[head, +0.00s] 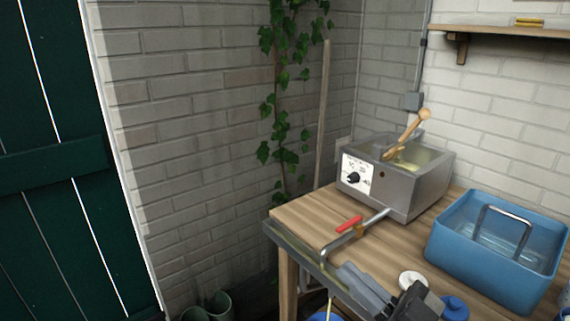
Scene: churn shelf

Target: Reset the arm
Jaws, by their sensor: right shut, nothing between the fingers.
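My right gripper (346,274) comes in at the bottom of the head view, in front of the wooden table's near edge. Its grey fingers are shut with nothing between them. They point up and left, below a metal pipe with a red handle (349,224), and I cannot tell how far apart they are. My left gripper is not in view.
On the wooden table (300,212) stands a metal machine (408,195) with a wooden spoon (410,130) leaning in it. A blue tub (480,268) stands at right. A white disc (412,281) and a blue round thing (455,308) lie near the gripper.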

